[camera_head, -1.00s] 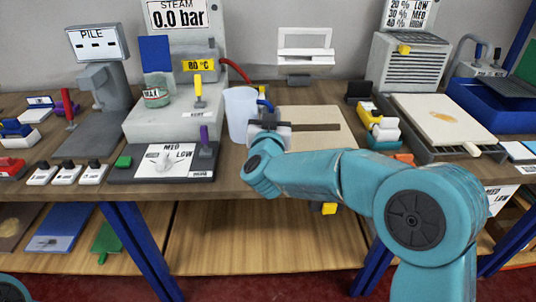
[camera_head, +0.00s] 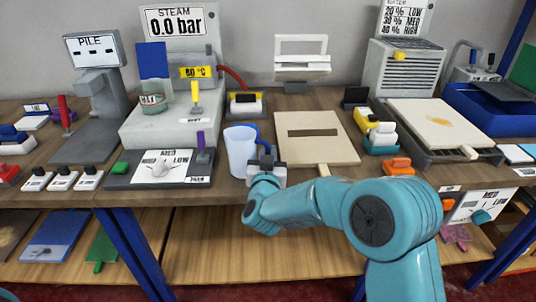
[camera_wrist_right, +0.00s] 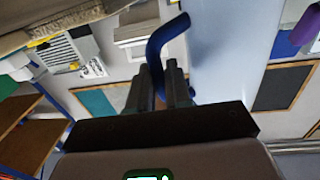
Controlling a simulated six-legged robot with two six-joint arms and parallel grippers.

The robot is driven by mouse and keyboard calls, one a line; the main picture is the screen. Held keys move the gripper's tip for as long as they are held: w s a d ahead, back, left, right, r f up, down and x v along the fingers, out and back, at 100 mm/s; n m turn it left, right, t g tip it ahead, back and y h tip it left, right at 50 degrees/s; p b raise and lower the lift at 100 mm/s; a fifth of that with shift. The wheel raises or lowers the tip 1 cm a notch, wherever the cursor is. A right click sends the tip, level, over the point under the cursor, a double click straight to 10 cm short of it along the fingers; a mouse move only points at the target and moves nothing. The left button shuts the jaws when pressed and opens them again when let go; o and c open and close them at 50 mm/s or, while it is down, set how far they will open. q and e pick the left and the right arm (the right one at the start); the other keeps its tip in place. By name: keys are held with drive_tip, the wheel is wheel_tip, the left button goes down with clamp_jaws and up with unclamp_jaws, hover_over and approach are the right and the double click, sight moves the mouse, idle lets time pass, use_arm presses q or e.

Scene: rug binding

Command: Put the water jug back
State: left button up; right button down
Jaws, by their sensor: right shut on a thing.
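The water jug (camera_head: 240,152) is pale blue-white with a blue handle, and stands upright near the front edge of the table. My right gripper (camera_head: 266,163) is at its right side, shut on the handle. In the right wrist view the fingers (camera_wrist_right: 160,88) pinch the bent blue handle (camera_wrist_right: 168,38), with the pale jug wall (camera_wrist_right: 228,55) beside it. I cannot tell whether the jug's bottom touches the table. My left gripper is not in view.
Left of the jug is a control panel (camera_head: 160,168) with a purple lever, in front of the steam unit (camera_head: 165,125). A beige slotted board (camera_head: 318,140) lies to the right. Behind the jug is a small yellow-and-white item (camera_head: 245,104). Orange (camera_head: 398,166) and teal blocks sit farther right.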

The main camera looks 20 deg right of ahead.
drive_tip(key=c, duration=1.1)
unclamp_jaws()
drive_tip(key=shift+w+f, duration=0.1)
drive_tip(key=shift+f, duration=0.05)
drive_tip(key=shift+o, duration=0.2)
